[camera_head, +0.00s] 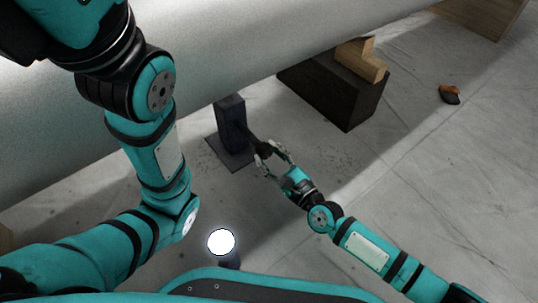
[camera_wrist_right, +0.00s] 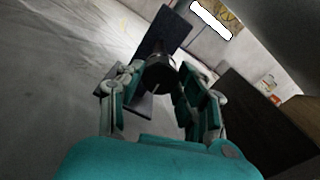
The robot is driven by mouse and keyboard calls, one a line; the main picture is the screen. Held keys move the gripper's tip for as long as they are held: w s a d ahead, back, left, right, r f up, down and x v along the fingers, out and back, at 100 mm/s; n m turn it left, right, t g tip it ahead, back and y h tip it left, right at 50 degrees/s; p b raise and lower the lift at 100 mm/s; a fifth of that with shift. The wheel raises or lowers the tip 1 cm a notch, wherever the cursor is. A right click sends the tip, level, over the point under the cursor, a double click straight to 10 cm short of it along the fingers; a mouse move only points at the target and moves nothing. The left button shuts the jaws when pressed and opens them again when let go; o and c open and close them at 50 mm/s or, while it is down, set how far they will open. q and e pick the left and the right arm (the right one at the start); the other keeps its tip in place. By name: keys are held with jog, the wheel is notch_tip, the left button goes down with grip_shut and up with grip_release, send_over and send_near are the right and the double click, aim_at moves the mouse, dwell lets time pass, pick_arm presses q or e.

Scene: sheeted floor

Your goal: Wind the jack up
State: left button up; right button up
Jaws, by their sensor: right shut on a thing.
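The jack (camera_head: 233,126) is a dark upright post on a flat dark base plate, under the edge of a large pale cylinder. It also shows in the right wrist view (camera_wrist_right: 166,32), tilted in the picture. A dark round crank knob (camera_head: 264,149) sticks out from the jack toward my right gripper. My right gripper (camera_head: 271,160) is shut on this knob, with one finger on each side. In the right wrist view the knob (camera_wrist_right: 160,72) sits between the fingertips. My left arm comes in from the left, but its gripper is not in view.
The large pale cylinder (camera_head: 280,65) spans the upper left, over the jack. A dark block (camera_head: 335,92) with wooden pieces (camera_head: 361,62) on it stands right of the jack. A small orange and dark item (camera_head: 449,94) lies on the floor at right. The sheeted floor around is mostly clear.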

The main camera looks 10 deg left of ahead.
jog(key=shift+f+m, duration=0.15)
jog(key=shift+m, duration=0.25)
jog(key=o, duration=1.1)
jog(key=shift+o, duration=0.2)
jog(key=v, duration=1.2)
